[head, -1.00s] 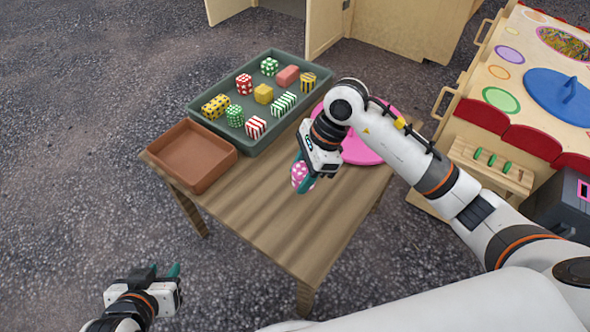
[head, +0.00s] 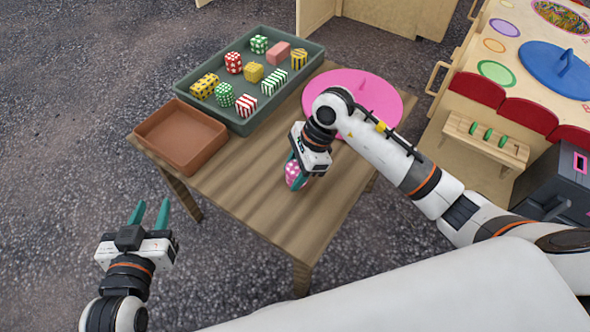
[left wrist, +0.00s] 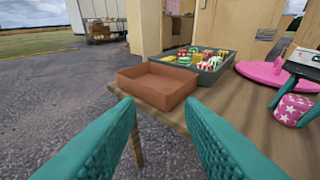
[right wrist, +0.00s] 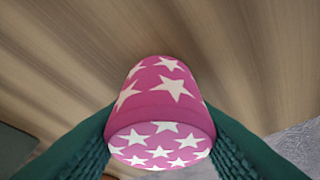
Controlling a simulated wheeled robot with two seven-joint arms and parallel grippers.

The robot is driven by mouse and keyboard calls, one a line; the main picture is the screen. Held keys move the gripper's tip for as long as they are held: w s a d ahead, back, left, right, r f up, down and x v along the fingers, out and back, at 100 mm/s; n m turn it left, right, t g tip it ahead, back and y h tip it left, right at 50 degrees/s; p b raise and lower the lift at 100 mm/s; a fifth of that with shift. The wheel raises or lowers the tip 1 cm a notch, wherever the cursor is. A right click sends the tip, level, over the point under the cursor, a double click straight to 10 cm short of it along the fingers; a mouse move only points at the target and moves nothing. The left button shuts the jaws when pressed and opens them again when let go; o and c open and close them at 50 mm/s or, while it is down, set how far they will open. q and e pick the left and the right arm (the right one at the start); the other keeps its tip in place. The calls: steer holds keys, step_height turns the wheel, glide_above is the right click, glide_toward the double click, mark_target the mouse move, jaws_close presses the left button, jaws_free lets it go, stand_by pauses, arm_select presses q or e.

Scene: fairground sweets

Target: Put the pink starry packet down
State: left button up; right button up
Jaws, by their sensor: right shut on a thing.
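The pink packet with white stars (right wrist: 160,115) is between the teal fingers of my right gripper (head: 300,177), which is shut on it. In the head view the packet (head: 293,174) is low over the wooden table (head: 262,205), near its middle. In the left wrist view the packet (left wrist: 292,109) is at the right; I cannot tell for sure whether its base touches the table. My left gripper (head: 150,216) is open and empty, off the table's near left side.
An empty brown tray (head: 180,140) is at the table's left end. Behind it, a green-grey tray (head: 243,127) holds several patterned packets. A pink round lid (head: 375,95) lies at the back right. Bare wood surrounds the packet at the front.

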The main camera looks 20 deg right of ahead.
steer(key=o, duration=1)
